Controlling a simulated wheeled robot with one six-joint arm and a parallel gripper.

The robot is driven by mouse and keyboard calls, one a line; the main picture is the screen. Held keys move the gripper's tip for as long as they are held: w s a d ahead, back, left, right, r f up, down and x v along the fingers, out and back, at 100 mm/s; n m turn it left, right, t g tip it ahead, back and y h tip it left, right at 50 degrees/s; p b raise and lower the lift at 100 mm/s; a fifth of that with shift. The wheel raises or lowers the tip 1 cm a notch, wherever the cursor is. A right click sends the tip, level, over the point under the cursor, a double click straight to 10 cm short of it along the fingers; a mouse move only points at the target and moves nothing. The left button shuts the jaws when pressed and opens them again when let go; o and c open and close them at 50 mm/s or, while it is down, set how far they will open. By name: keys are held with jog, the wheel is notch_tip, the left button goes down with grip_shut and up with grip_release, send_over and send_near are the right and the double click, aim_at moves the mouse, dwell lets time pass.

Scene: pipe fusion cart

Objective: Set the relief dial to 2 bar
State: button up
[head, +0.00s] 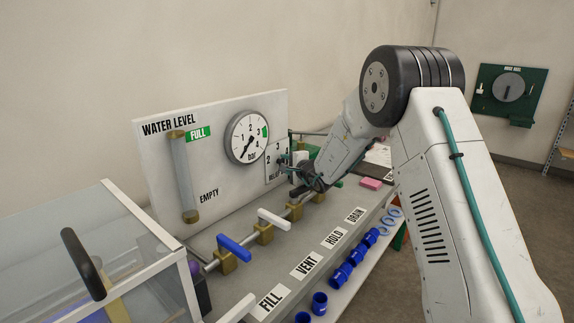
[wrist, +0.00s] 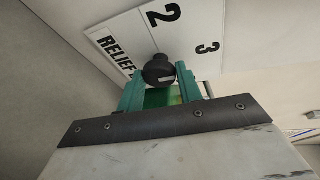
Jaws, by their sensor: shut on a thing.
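The relief dial is a round black knob (wrist: 158,68) on a white plate (wrist: 140,38) marked RELIEF, with 2 and 3 readable in the wrist view. My gripper (wrist: 159,80) has its green fingers on both sides of the knob and is shut on it. A small pale mark shows on the knob's near side; I cannot tell which number the dial is set to. In the head view the plate (head: 271,167) is right of the pressure gauge (head: 247,137), and my gripper (head: 287,163) is at it, hiding the knob.
Below the panel (head: 228,180) run valves with a blue handle (head: 234,248) and a white handle (head: 274,219). Labels FILL, VENT, HOLD and DRAIN lie along the bench front. Several blue fittings (head: 338,276) sit on the lower ledge. A clear tank (head: 100,240) stands at left.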

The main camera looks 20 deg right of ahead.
jog(key=o, duration=1)
jog(key=shift+r, duration=0.55)
notch_tip(320, 180, up, 3)
jog(key=shift+s+f, duration=0.15)
jog(key=shift+f, duration=0.05)
jog(key=s, duration=0.5)
jog(key=s+r, duration=0.1)
jog(key=s, duration=0.9)
jog(key=shift+s+r, duration=0.15)
jog(key=shift+s, duration=0.2)
jog(key=shift+w, duration=0.1)
jog(key=shift+c, duration=0.2)
